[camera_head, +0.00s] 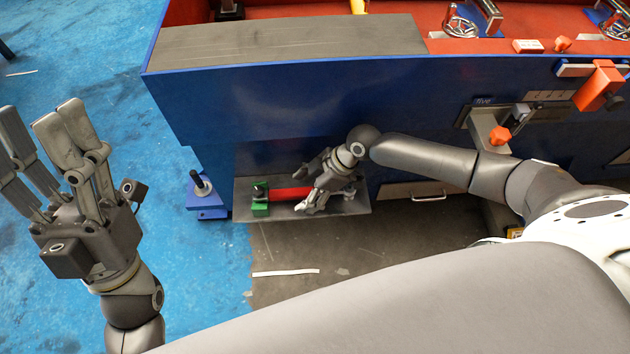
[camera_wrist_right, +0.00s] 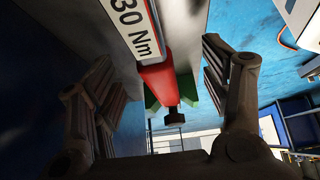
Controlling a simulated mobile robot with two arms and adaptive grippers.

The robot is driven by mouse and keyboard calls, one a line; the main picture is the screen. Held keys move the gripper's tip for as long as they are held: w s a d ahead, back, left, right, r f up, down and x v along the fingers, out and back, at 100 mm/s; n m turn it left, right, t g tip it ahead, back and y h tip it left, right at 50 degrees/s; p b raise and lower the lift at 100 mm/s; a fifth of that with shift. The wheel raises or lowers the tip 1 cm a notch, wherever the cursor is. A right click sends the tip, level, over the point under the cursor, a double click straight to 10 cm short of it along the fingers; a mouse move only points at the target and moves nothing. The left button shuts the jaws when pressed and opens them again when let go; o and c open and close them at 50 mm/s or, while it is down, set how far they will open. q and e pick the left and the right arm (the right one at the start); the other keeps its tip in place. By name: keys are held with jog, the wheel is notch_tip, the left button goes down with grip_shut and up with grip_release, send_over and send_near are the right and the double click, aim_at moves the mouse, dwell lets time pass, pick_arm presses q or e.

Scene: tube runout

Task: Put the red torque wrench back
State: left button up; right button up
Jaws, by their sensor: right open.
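The red torque wrench (camera_head: 288,193) lies on a grey shelf (camera_head: 335,207) at the foot of the blue bench, its left end at a green holder (camera_head: 260,207). In the right wrist view the wrench (camera_wrist_right: 158,84) shows a white "30 Nm" label and a dark end knob, with green holder parts (camera_wrist_right: 187,90) behind it. My right gripper (camera_head: 318,190) is open at the wrench's right part, which it partly hides. Its fingers (camera_wrist_right: 160,70) stand on either side of the wrench, apart from it in that view. My left gripper (camera_head: 40,125) is open and empty, far left.
The blue bench (camera_head: 270,110) rises right behind the shelf. A blue bracket with a dark post (camera_head: 203,190) stands left of the shelf. A clamp with an orange knob (camera_head: 498,136) and a drawer handle (camera_head: 428,195) are on the bench front. Blue floor on the left is mostly clear.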

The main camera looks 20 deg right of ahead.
jog(key=shift+p+v, duration=0.6)
jog(key=shift+v, duration=0.2)
jog(key=shift+s+d+r, duration=0.1)
jog(key=shift+d+r, duration=0.05)
jog(key=shift+r, duration=0.1)
jog(key=shift+d+r+p, duration=0.3)
jog(key=shift+r+p, duration=0.2)
jog(key=shift+p, duration=0.15)
jog(key=shift+s+d+r+p, duration=0.15)
jog(key=shift+d+r+p, duration=0.1)
jog(key=shift+r+p, duration=0.2)
jog(key=shift+s+d+r+p, duration=0.1)
jog(key=shift+d+r+p, duration=0.25)
jog(key=shift+r, duration=0.1)
pick_arm(q)
jog(key=w+f+g+y, duration=0.4)
jog(key=w+f+g, duration=0.6)
jog(key=f, duration=0.4)
jog(key=shift+w+d+f+g, duration=0.4)
jog(key=shift+g, duration=0.5)
pick_arm(e)
jog(key=shift+r, duration=0.1)
